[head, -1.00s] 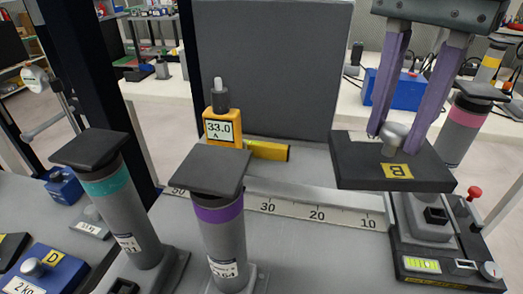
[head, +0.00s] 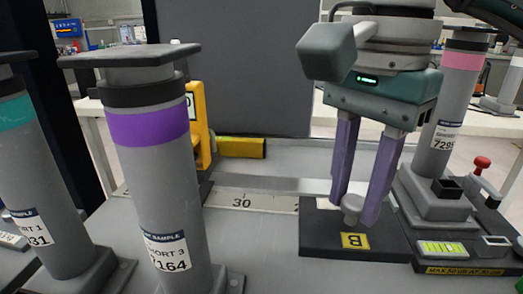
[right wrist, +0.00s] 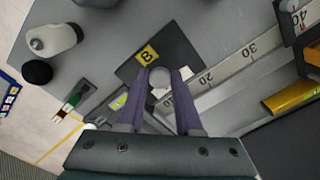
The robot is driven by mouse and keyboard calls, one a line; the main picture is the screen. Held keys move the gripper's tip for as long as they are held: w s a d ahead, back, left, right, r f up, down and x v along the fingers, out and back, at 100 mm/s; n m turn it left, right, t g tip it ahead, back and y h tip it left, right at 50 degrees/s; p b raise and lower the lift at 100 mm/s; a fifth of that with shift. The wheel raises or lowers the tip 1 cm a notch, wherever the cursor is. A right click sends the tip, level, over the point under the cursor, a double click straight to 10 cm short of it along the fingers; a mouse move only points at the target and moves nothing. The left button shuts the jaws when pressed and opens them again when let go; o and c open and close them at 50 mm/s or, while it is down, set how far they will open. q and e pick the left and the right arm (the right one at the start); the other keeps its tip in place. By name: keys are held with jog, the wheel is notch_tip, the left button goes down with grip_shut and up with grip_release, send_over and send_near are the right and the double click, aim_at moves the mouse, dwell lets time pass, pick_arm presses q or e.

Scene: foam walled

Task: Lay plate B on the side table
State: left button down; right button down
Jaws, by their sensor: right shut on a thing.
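Plate B (head: 322,232) is a flat black square plate with a yellow B label and a grey knob (head: 352,201). My right gripper (head: 355,209) comes down from above, its two purple fingers shut on the knob. The plate is level and low over the grey tabletop (head: 290,272); I cannot tell whether it touches. In the right wrist view, plate B (right wrist: 186,52) lies past the fingertips, with the knob between them. I cannot tell for sure which surface is the side table. My left gripper is not in view.
A device with a red knob (head: 482,163) and a pink-banded cylinder (head: 455,110) stand close right of the plate. A purple-banded cylinder (head: 150,160) and a teal-banded one (head: 38,190) stand left. A ruler strip (head: 245,202) and dark panel (head: 250,70) lie behind. Bare tabletop lies left of the plate.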

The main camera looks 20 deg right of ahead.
aim_at(348, 222)
jog(key=shift+f+b, duration=1.9)
jog(key=shift+f, duration=1.3)
jog(key=shift+r, duration=0.1)
jog(key=c, duration=1)
grip_release()
jog(key=shift+f, duration=0.25)
jog(key=shift+c, duration=0.2)
jog(key=o, duration=0.5)
jog(key=shift+r, duration=0.1)
jog(key=shift+c, duration=0.2)
